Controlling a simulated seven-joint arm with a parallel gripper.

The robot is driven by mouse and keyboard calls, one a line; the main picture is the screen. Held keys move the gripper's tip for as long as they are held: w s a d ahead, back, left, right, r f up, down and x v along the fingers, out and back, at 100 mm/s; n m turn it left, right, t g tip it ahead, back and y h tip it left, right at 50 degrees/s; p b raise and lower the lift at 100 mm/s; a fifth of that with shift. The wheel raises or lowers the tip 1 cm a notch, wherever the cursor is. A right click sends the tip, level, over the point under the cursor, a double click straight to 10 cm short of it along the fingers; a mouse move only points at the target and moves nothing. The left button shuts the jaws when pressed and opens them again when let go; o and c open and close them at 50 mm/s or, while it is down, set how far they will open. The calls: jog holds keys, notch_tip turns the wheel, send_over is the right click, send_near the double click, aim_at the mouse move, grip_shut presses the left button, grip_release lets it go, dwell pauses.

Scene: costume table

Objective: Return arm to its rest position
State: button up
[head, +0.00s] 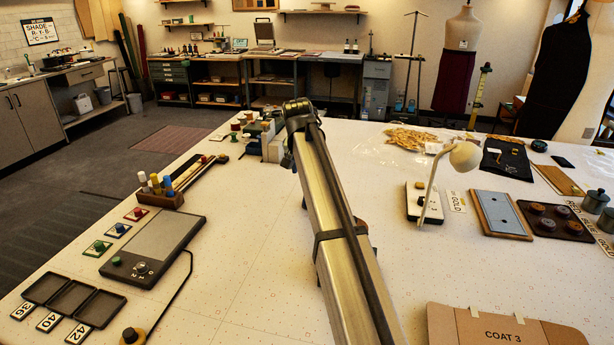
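My arm (338,215) rises from the bottom edge over the middle of the white table (240,270). Its long metallic link runs up to a dark joint (299,115) near the table's far side. My gripper does not show; the arm may hide it. I cannot see what it holds, if anything. A small orange-brown part shows just right of the link, mostly hidden, and I cannot tell what it is.
Left of the arm are a grey tablet (155,248), black trays (72,298) and a spool rack (180,185). Right are a white lamp (464,157), a blue-grey panel (500,213), a brown tray (553,222) and a cardboard box (500,328). Bare table flanks the arm.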

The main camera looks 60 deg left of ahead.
jog(key=shift+s+d+r, duration=0.15)
jog(key=shift+r, duration=0.3)
dwell(0.3)
